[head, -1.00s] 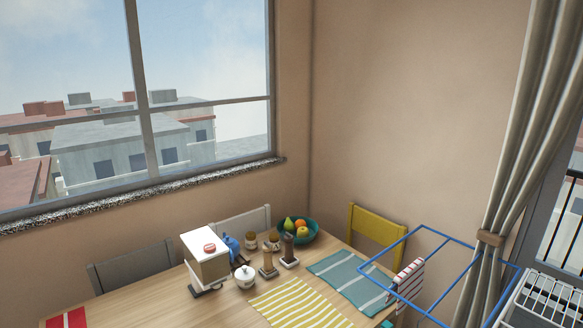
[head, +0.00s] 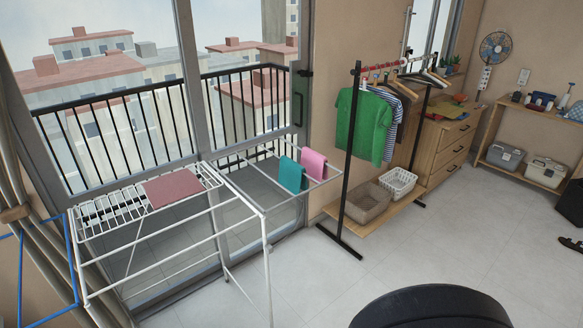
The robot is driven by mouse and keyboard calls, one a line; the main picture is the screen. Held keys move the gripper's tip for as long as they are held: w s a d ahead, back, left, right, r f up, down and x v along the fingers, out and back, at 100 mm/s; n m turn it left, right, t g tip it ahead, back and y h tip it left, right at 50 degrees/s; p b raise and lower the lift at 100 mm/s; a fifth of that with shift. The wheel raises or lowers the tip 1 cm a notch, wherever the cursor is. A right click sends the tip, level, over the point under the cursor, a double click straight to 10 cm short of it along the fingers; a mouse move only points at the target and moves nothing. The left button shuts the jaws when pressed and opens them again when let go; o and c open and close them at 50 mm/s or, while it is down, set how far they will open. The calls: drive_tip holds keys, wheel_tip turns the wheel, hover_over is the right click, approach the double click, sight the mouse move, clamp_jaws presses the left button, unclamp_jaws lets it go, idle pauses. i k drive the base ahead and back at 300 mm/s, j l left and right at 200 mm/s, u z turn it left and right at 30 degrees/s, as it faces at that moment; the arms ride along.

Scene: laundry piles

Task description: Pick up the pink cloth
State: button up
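A bright pink cloth (head: 313,164) hangs over a rail at the right wing of the white drying rack (head: 265,238). A teal cloth (head: 291,176) hangs just left of it. A dull rose-red cloth (head: 173,189) lies flat on the rack's slatted left part. My gripper is not in view, so its state and distance from the cloths do not show.
A clothes rail (head: 350,150) with a green shirt (head: 364,128) and baskets on its low shelf stands right of the rack. A wooden dresser (head: 446,147) stands behind it. The tiled floor (head: 440,245) at the right is mostly clear. Balcony glass is behind the rack.

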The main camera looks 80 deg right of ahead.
sight(313, 162)
drive_tip(key=z, duration=3.05)
